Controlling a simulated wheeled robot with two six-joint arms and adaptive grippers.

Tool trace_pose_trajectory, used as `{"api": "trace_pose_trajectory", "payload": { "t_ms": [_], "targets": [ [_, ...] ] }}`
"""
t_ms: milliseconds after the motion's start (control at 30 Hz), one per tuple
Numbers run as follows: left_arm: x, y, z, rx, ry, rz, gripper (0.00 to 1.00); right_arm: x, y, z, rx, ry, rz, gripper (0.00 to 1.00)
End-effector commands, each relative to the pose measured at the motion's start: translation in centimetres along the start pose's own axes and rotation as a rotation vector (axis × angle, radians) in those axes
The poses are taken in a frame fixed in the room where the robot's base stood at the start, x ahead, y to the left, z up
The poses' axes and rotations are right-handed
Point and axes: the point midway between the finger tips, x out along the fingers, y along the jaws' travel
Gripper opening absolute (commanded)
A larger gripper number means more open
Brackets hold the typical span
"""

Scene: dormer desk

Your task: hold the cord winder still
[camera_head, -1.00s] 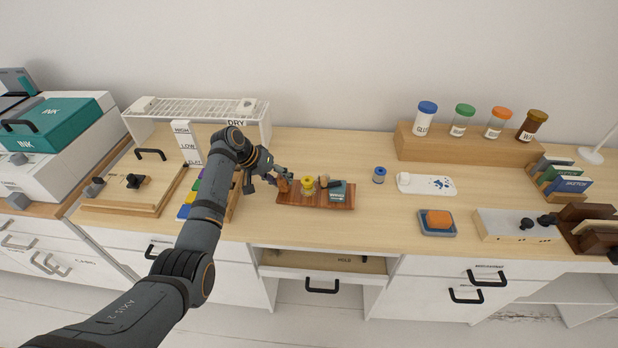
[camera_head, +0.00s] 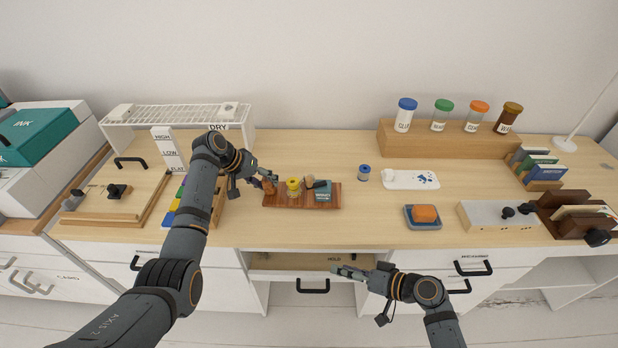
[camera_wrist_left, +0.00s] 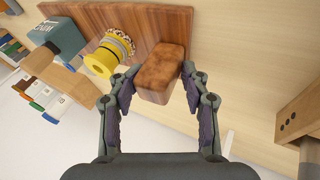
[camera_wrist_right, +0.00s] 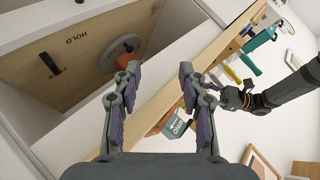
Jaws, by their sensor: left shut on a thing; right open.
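The cord winder is a dark reddish wooden board (camera_head: 325,203) with a brown block (camera_head: 270,187) at its left end, a yellow spool (camera_head: 293,186) and a teal box (camera_head: 323,193) with a white label. It lies flat on the desk. My left gripper (camera_head: 262,181) is shut on the brown block. The left wrist view shows the block (camera_wrist_left: 162,72) between the fingers (camera_wrist_left: 158,80), the yellow spool (camera_wrist_left: 104,58) beside it. My right gripper (camera_head: 345,271) is open and empty in front of the desk, by the open drawer; its fingers also show in the right wrist view (camera_wrist_right: 158,82).
The drawer (camera_head: 295,261), marked HOLD, holds a grey disc (camera_wrist_right: 122,52) with an orange-brown part. A blue-topped spool (camera_head: 363,173), a white tray (camera_head: 410,180) and an orange block (camera_head: 424,213) stand right of the winder. A white DRY rack (camera_head: 180,115) is behind left.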

Motion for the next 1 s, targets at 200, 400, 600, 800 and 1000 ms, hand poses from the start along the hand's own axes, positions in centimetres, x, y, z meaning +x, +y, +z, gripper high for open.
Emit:
{"api": "trace_pose_trajectory", "payload": {
  "t_ms": [200, 400, 600, 800, 1000],
  "targets": [
    [0.6, -0.2, 0.7, -0.008, -0.018, 0.002, 0.02, -0.7, -6.6, -6.9, -0.281, 0.133, -0.221, 0.42],
    [0.6, -0.3, 0.7, -0.009, -0.018, 0.001, 0.02, -0.7, -8.6, -14.0, -0.580, 0.341, -0.303, 0.42],
    [0.6, -0.3, 0.7, -0.009, -0.017, 0.001, 0.02, -1.4, -9.6, -20.1, -0.847, 0.528, -0.312, 0.42],
    [0.6, -0.3, 0.7, -0.009, -0.017, 0.000, 0.02, -1.0, -6.3, -19.6, -0.945, 0.442, -0.271, 0.42],
    [0.6, -0.3, 0.7, -0.009, -0.016, 0.000, 0.02, -0.2, -6.6, -19.8, -0.946, 0.440, -0.270, 0.42]
  ]
}}
